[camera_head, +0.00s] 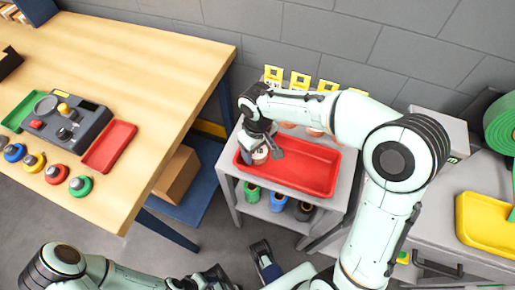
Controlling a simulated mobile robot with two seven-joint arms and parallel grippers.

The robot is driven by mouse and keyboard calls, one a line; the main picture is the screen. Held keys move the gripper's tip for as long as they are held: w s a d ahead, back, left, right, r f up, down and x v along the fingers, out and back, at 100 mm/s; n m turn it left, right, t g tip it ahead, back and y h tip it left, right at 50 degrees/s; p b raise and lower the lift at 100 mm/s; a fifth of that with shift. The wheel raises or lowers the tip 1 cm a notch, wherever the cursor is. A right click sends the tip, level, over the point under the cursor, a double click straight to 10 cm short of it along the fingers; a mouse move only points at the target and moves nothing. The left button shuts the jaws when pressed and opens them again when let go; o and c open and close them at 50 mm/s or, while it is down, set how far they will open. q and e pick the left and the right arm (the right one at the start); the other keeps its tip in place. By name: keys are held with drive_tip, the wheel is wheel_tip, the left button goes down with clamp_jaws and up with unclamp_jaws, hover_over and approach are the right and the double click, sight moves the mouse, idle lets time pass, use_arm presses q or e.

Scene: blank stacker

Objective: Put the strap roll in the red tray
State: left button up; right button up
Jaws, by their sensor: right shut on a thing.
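The red tray (318,172) lies on the top of a grey cart, with its long side running left to right. My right gripper (260,152) points down at the tray's left end. It is shut on the strap roll (261,156), a small pale and brownish round thing mostly hidden by the fingers. I cannot tell whether the roll touches the tray floor. Other small brownish round things (288,125) show at the tray's back edge, partly behind my arm. My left gripper (222,279) is low at the bottom edge, partly cut off, its fingers unclear.
The cart's lower shelf holds green (252,192), blue (278,201) and black (305,211) rolls. A wooden table (130,60) at left bears a control box (65,120) and a smaller red tray (109,147). A yellow tray (485,225) and big green coil (500,125) stand right.

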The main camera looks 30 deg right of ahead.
sight(258, 151)
drive_tip(key=shift+f, duration=0.2)
drive_tip(key=o, duration=0.8)
drive_tip(key=shift+r, duration=0.1)
drive_tip(key=shift+r, duration=0.3)
wheel_tip(258, 151, up, 12)
drive_tip(key=p, duration=0.2)
drive_tip(key=shift+f, duration=0.15)
